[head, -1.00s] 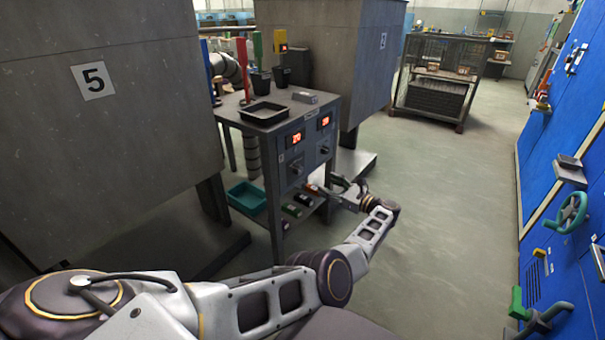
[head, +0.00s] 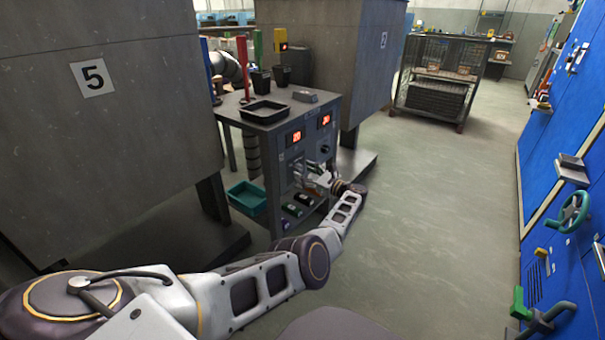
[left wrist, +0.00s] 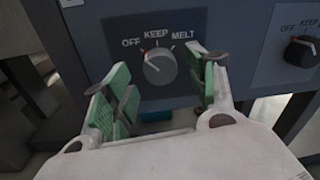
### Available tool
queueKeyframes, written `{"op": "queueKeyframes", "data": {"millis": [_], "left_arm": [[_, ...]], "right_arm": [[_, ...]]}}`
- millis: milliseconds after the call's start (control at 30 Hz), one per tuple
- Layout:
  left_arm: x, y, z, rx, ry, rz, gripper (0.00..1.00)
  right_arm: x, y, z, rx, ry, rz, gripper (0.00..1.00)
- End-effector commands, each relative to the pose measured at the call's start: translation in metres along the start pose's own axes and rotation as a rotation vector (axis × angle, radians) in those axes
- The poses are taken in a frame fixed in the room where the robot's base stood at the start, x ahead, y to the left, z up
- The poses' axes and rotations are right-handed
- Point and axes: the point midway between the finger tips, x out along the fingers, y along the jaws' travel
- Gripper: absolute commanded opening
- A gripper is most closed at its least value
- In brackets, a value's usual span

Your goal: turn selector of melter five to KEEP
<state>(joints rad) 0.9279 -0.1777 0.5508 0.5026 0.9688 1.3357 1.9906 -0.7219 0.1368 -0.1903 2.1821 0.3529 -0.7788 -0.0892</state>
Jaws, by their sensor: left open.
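The left selector knob (left wrist: 158,66) is a round grey dial on the panel face, under the labels OFF, KEEP and MELT. Its reddish mark sits at the upper left, toward OFF. It is on the cart side nearer the melter marked 5 (head: 150,150). My left gripper (left wrist: 160,76) is open, its green-padded fingers on either side of the knob with visible gaps. In the head view, my left gripper (head: 308,172) is at the cart's front and hides that knob. A second selector knob (left wrist: 300,52) is at the right. My right gripper is not in view.
The control cart (head: 310,115) carries two red displays, a black tray (head: 265,111) and dark cups on top. A teal bin (head: 247,198) and several bottles are low down. Another melter stands behind. The floor to the right is clear up to blue cabinets (head: 570,150).

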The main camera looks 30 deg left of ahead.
Motion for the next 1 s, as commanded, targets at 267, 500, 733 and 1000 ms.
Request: {"op": "queueKeyframes", "data": {"millis": [267, 500, 733, 1000], "left_arm": [[0.016, 0.0, 0.0, 0.0, 0.001, -0.001, 0.57], [0.017, 0.0, 0.0, 0.0, 0.001, -0.001, 0.57], [0.017, 0.0, 0.0, 0.0, 0.001, -0.001, 0.36], [0.017, 0.0, 0.0, 0.001, 0.001, -0.001, 0.12]], "right_arm": [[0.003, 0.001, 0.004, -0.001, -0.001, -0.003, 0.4], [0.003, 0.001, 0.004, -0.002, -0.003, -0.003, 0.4], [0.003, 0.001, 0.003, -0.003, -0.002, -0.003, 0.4], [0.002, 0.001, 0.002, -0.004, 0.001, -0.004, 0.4]]}}
